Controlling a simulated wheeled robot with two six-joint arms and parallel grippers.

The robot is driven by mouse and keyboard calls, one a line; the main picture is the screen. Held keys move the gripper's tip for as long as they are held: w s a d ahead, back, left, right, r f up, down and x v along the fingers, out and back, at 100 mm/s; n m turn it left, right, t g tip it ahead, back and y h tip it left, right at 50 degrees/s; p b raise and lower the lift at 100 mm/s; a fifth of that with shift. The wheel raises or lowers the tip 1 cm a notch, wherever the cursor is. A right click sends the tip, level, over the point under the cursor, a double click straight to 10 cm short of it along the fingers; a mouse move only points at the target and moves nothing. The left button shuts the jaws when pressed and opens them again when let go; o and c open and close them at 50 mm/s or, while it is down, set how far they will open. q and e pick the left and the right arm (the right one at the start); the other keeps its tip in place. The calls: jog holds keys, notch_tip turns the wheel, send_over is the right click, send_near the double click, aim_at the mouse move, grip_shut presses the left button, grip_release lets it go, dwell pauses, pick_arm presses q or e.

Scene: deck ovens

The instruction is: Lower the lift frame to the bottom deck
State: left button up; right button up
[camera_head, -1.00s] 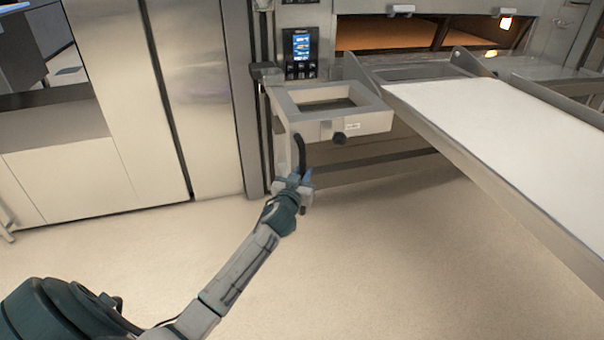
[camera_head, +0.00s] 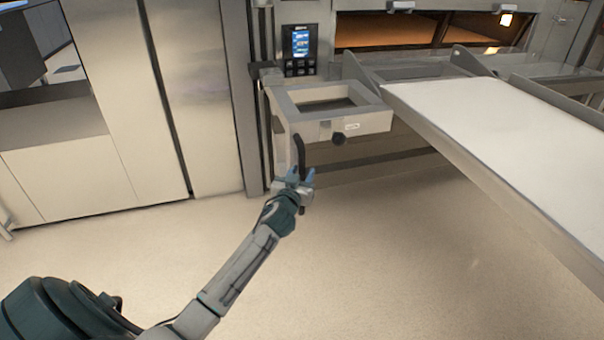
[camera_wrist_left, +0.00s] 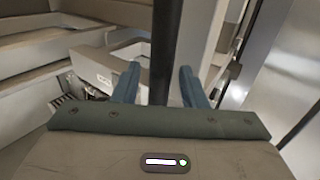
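The lift frame (camera_head: 372,123) is a light grey box-like frame with an open middle, at the oven front in the head view. A black upright handle (camera_head: 301,152) hangs at its near left corner. My left gripper (camera_head: 300,174) is at the handle's lower part. In the left wrist view the black handle (camera_wrist_left: 165,45) runs between the two blue fingers of my left gripper (camera_wrist_left: 158,85), with a gap on each side. The fingers are open around it. My right gripper is not in view.
A white-topped loader deck (camera_head: 500,130) slopes across the right. A control panel with a lit blue screen (camera_head: 301,42) is above the frame. The oven opening (camera_head: 385,32) glows behind. Steel cabinets stand left. The floor (camera_head: 370,260) in front is clear.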

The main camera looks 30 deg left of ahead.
pick_arm(q)
jog(key=v, duration=1)
jog(key=shift+s+p, duration=0.25)
jog(key=shift+p, duration=0.15)
